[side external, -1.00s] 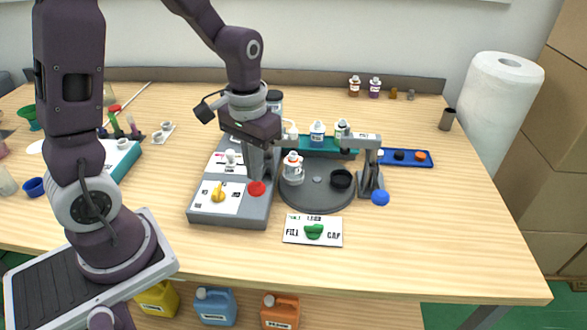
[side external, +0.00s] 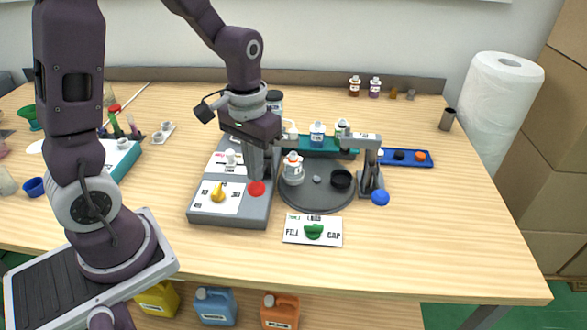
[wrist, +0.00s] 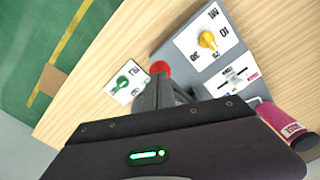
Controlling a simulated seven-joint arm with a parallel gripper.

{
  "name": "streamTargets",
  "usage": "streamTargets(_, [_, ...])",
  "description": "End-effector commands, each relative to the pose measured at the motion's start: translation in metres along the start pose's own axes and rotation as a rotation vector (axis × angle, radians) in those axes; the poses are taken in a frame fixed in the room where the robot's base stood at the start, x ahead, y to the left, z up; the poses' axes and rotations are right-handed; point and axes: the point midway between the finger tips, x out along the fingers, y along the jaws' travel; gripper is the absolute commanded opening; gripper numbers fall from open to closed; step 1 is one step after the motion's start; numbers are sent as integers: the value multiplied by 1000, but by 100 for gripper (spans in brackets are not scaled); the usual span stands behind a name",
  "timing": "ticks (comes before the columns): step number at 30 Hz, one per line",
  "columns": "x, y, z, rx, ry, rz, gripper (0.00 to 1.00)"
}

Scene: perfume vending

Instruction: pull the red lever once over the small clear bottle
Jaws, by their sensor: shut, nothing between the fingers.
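The red lever knob (side external: 257,188) is at the front right of the grey dispenser (side external: 232,221). My gripper (side external: 256,177) points down with its shut, empty fingertips right at the knob; I cannot tell whether they touch it. In the wrist view the red knob (wrist: 160,67) shows just beyond the fingertips (wrist: 160,80). A small clear bottle (side external: 293,170) with a white top and an orange band stands upright on the dark round turntable (side external: 312,200), just right of the fingers. The dispenser's outlet is hidden behind my gripper.
A yellow dial (side external: 218,194) and a white slider (side external: 231,158) sit on the dispenser. A grey press with a blue knob (side external: 380,197) stands right of the turntable. A FILL/CAP card with a green knob (side external: 314,231) lies in front. The table's right front is clear.

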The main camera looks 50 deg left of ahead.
Motion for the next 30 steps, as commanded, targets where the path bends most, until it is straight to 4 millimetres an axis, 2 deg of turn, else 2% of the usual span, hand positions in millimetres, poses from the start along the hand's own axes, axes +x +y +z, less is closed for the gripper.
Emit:
streamTargets(13, [1, 0, 0, 0, 0, 0, 0])
streamTargets(30, [23, 0, 0, 0, -1, 0, 0])
